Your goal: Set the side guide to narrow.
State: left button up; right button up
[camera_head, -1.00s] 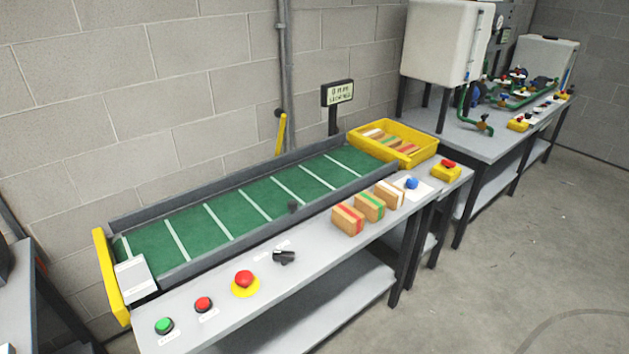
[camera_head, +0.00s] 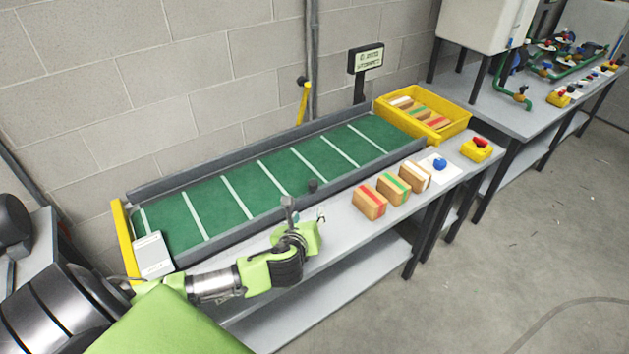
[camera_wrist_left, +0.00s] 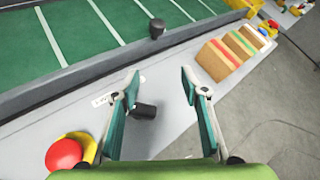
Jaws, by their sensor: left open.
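A grey side rail (camera_head: 240,236) runs along the near edge of the green belt (camera_head: 240,190). A black knob (camera_head: 312,186) stands up at this rail; it also shows at the top of the left wrist view (camera_wrist_left: 156,28). My left gripper (camera_head: 305,212) is over the bench just in front of the rail, near the knob but apart from it. In the left wrist view its jaws (camera_wrist_left: 160,80) are open and empty. A black selector handle (camera_wrist_left: 144,110) on the bench shows between the fingers; the arm hides it in the head view. My right gripper is out of view.
A red mushroom button (camera_wrist_left: 64,154) on a yellow base is left of the jaws. Several striped blocks (camera_head: 394,189) stand to the right on the bench. A yellow tray (camera_head: 462,119) is at the belt's far end, with a small display (camera_head: 366,59) behind.

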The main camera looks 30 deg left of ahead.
aim_at(312, 183)
pick_arm(q)
jog(key=w+a+f+m, duration=0.1)
jog(key=w+a, duration=0.1)
jog(key=w, duration=0.2)
jog(key=w+a+f+m, duration=0.1)
jog(key=w+a, duration=0.2)
jog(key=w, duration=0.2)
jog(key=w+a+f+m+t, duration=0.1)
jog(key=w+a, duration=0.1)
jog(key=w, duration=0.3)
jog(key=shift+a+m, duration=0.4)
jog(key=shift+w+a+f, duration=0.15)
jog(key=shift+w+f, duration=0.1)
jog(key=shift+w, duration=0.25)
